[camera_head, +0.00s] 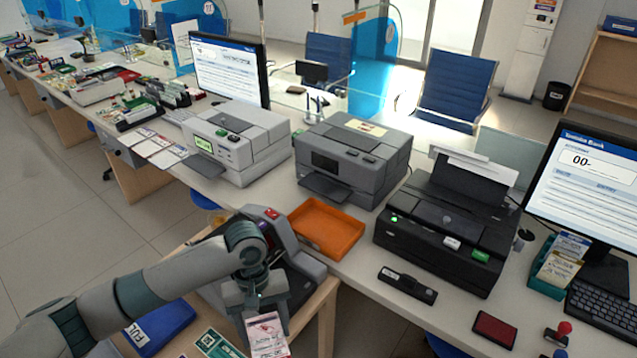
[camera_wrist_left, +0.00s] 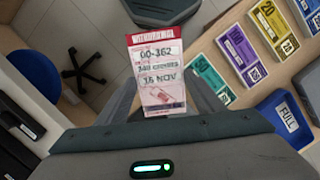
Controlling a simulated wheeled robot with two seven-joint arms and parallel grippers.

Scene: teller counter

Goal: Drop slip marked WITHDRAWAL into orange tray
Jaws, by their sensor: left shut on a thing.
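The slip marked WITHDRAWAL is a white paper with a red header and several printed lines; it shows in the left wrist view (camera_wrist_left: 156,72) and in the head view (camera_head: 267,334). My left gripper (camera_head: 256,305) is shut on the slip, which hangs below the fingertips in the head view. The left gripper's fingers also show on both sides of the slip in the left wrist view (camera_wrist_left: 160,105). The orange tray (camera_head: 347,246) sits on the white counter, behind and to the right of the left gripper, and looks empty. My right gripper is not in view.
A grey printer (camera_head: 350,158) stands behind the tray and a black printer (camera_head: 440,225) to its right. A grey-and-black machine (camera_head: 300,275) stands beside my left gripper. A blue tray marked FULL (camera_head: 160,325) and banknotes (camera_head: 213,343) lie on the lower wooden table.

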